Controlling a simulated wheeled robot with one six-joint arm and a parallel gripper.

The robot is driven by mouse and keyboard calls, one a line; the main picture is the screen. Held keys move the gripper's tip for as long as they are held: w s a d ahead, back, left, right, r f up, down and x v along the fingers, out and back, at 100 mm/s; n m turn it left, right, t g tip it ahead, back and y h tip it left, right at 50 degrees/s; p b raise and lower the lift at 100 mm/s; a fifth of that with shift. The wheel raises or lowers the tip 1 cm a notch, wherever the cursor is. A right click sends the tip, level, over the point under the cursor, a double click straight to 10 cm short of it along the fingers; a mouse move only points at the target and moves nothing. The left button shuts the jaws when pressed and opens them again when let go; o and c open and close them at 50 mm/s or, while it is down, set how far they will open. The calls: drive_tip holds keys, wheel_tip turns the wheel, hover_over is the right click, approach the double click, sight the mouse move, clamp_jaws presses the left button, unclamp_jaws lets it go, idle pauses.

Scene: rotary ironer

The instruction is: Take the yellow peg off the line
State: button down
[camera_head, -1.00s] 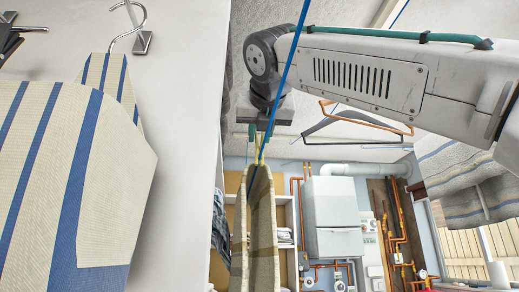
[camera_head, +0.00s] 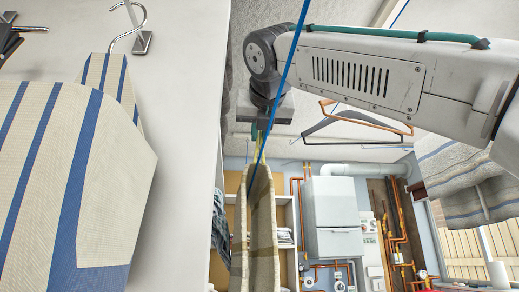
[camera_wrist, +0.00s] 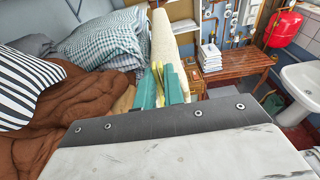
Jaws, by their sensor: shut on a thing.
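My gripper (camera_head: 260,131) is at the blue line (camera_head: 284,75), above a beige cloth with darker bands (camera_head: 262,218) that hangs from it. Its green fingertips are shut on the yellow peg (camera_head: 259,148), which sits at the cloth's top edge on the line. In the wrist view, my gripper's green fingers (camera_wrist: 161,88) stand close together with the yellow peg (camera_wrist: 159,72) between them. The fingers partly hide the peg, and its tips are too small to make out. The pale cloth (camera_wrist: 163,42) rises just beyond.
A blue-striped cloth (camera_head: 70,190) and a metal hook (camera_head: 140,40) are at the left. Clothes hangers (camera_head: 352,120) hang behind my arm. A white boiler (camera_head: 334,215) with copper pipes stands at the back. The wrist view shows heaped laundry (camera_wrist: 40,125), a wooden bench (camera_wrist: 235,75) and a sink (camera_wrist: 300,85).

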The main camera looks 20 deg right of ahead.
drive_tip(key=shift+w+a+r, duration=0.1)
drive_tip(key=shift+a+r, duration=0.1)
drive_tip(key=shift+r, duration=0.95)
drive_tip(key=shift+w+a+r, duration=0.1)
drive_tip(key=shift+a+r, duration=0.1)
drive_tip(key=shift+r, duration=0.95)
